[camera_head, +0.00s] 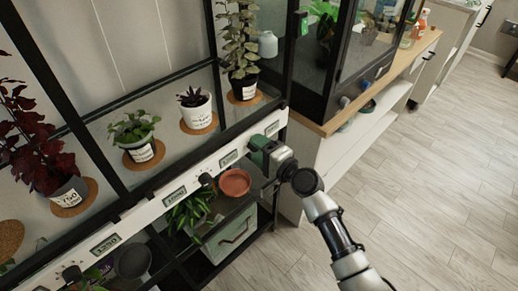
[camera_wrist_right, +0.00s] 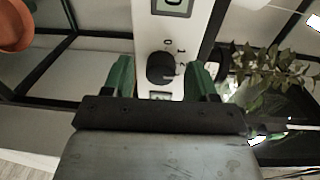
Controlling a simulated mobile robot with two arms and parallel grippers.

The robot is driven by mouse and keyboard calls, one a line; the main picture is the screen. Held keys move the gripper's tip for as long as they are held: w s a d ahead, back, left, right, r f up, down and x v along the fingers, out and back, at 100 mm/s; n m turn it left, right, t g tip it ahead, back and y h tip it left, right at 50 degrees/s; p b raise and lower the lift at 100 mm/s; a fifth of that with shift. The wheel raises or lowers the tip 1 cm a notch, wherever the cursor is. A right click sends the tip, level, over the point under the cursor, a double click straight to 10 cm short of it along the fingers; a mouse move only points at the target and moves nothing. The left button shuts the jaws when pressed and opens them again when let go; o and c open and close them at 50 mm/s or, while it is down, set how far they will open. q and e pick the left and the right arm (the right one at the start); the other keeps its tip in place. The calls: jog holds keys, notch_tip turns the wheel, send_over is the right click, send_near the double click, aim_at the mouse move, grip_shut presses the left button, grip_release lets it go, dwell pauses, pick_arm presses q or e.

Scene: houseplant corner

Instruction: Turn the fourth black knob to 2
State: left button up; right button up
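A white control strip (camera_head: 150,209) with black knobs and small displays runs along the shelf's front edge. My right gripper (camera_head: 262,150) is at its right part in the head view and hides the knob there. In the right wrist view, a black knob (camera_wrist_right: 161,68) on the strip (camera_wrist_right: 168,28) lies between my right gripper's green fingers (camera_wrist_right: 161,80). The fingers stand apart, one on each side, with gaps to the knob. Printed digits 0, 1 and 2 show around the knob. Other knobs show left of my gripper: one near the middle (camera_head: 207,181) and one at lower left (camera_head: 72,272). My left gripper is not seen.
Potted plants on cork mats stand on the shelf behind the strip, including a tall leafy one (camera_head: 241,55). A terracotta saucer (camera_head: 234,182) and a grey-green crate (camera_head: 228,236) are below the strip. A wooden-topped cabinet (camera_head: 345,108) stands right. The floor is clear.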

jog(key=v, duration=1)
jog(key=shift+s+d, duration=0.2)
jog(key=shift+s, duration=0.1)
jog(key=s+d+f+n+g+h+p, duration=0.1)
jog(key=s+d+f+g+h, duration=0.2)
jog(key=f, duration=0.7)
jog(key=s+d+f+n+h+p, duration=0.1)
jog(key=s+d+f+n+h, duration=0.2)
jog(key=f, duration=0.8)
jog(key=s+d+f+g+h, duration=0.25)
jog(key=s+d+f, duration=0.2)
jog(key=f, duration=0.55)
jog(key=s+d+f+n+g+h, duration=0.1)
jog(key=s+f, duration=0.3)
jog(key=s, duration=0.6)
jog(key=s+d+f+n+g+h+p, duration=0.1)
jog(key=s+d+f+n+g, duration=0.1)
jog(key=s, duration=0.9)
jog(key=s+d+f+n+g+h+p, duration=0.1)
jog(key=s+d+f+n+g+h, duration=0.1)
jog(key=s+f, duration=0.6)
jog(key=s+n+g, duration=0.1)
jog(key=s+n, duration=0.1)
jog(key=shift+s+d+f+n, duration=0.2)
jog(key=shift+s+d+n, duration=0.1)
jog(key=shift+d+n, duration=0.1)
